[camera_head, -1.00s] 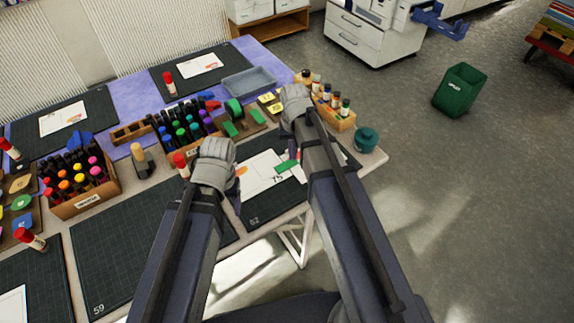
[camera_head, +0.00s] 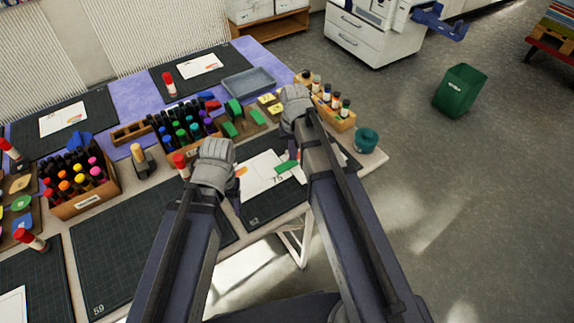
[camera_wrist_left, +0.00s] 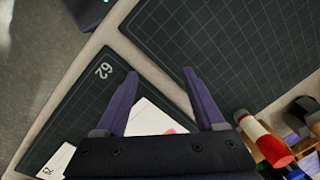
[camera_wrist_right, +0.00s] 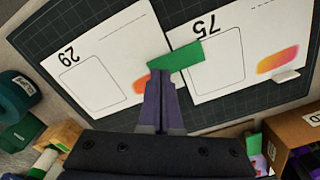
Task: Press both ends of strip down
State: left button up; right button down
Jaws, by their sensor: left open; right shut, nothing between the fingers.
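A green strip (camera_wrist_right: 177,55) lies on a dark mat across the edges of two white cards, the left card (camera_wrist_right: 100,60) and the right card (camera_wrist_right: 222,50). The strip also shows in the head view (camera_head: 287,166). My right gripper (camera_wrist_right: 160,74) is shut and empty, its tips at the strip's near edge; I cannot tell whether they touch it. My left gripper (camera_wrist_left: 157,75) is open and empty above the mats, left of the strip in the head view. A white card shows partly behind its fingers, and the strip is not visible in the left wrist view.
A red-capped glue stick (camera_head: 180,164) stands close to my left gripper. A marker crate (camera_head: 183,125) and a wooden bottle holder (camera_head: 330,115) stand behind. A teal pot (camera_head: 366,140) is at the table's right corner. The front-left mat (camera_head: 130,240) is clear.

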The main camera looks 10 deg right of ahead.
pick_arm(q)
jog(key=shift+f+b, duration=0.8)
pick_arm(e)
jog(key=shift+f, duration=0.8)
dwell(0.5)
pick_arm(q)
notch_tip(320, 180, up, 7)
jog(key=p, duration=0.7)
pick_arm(e)
notch_tip(320, 180, up, 7)
pick_arm(q)
jog(key=shift+a+r, duration=0.1)
pick_arm(e)
jog(key=shift+a, duration=0.1)
